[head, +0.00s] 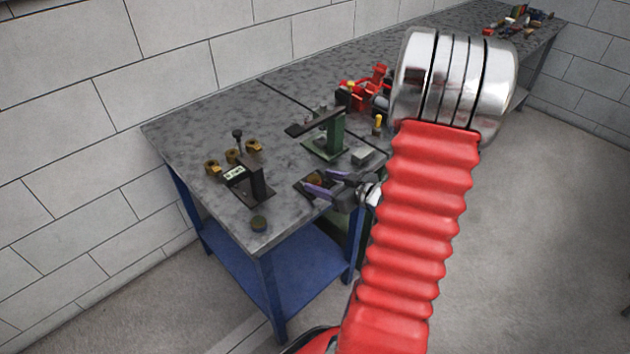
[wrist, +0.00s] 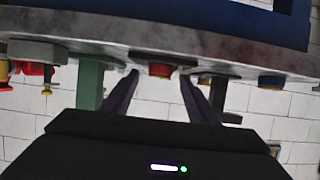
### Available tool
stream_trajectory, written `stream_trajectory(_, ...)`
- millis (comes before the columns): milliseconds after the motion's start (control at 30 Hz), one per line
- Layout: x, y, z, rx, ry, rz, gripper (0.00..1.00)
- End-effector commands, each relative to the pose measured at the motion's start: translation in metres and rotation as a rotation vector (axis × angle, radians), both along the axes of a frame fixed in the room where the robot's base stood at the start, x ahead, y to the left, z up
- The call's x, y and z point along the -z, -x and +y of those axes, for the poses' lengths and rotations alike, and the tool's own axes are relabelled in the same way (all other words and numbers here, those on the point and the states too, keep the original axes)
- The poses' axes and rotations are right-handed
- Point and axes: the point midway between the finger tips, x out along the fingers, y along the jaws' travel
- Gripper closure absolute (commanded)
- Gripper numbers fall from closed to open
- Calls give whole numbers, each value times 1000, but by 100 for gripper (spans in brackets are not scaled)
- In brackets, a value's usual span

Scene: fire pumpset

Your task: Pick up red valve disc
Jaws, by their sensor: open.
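The red valve disc (wrist: 160,70) shows in the wrist view as a small reddish round piece on a dark mount at the table edge. In the head view it appears as a brownish-orange spot (head: 316,178) on a dark plate, partly hidden by my gripper. My gripper (head: 318,181) is open, with purple fingers at the near right edge of the table. In the wrist view the fingers (wrist: 159,78) stand on either side of the disc, with visible gaps. I cannot tell how far beyond the fingertips the disc lies.
On the grey tabletop (head: 215,120) a green stand (head: 326,138) and a grey block (head: 362,156) stand close behind my gripper. Red parts (head: 365,92) stand farther back.

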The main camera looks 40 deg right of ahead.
Motion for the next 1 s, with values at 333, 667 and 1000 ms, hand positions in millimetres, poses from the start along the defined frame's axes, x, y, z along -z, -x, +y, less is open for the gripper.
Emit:
stream_trajectory(333,10,-22,1,0,1,1,46)
stream_trajectory(667,9,-22,1,0,1,1,46)
stream_trajectory(1000,9,-22,1,0,1,1,63)
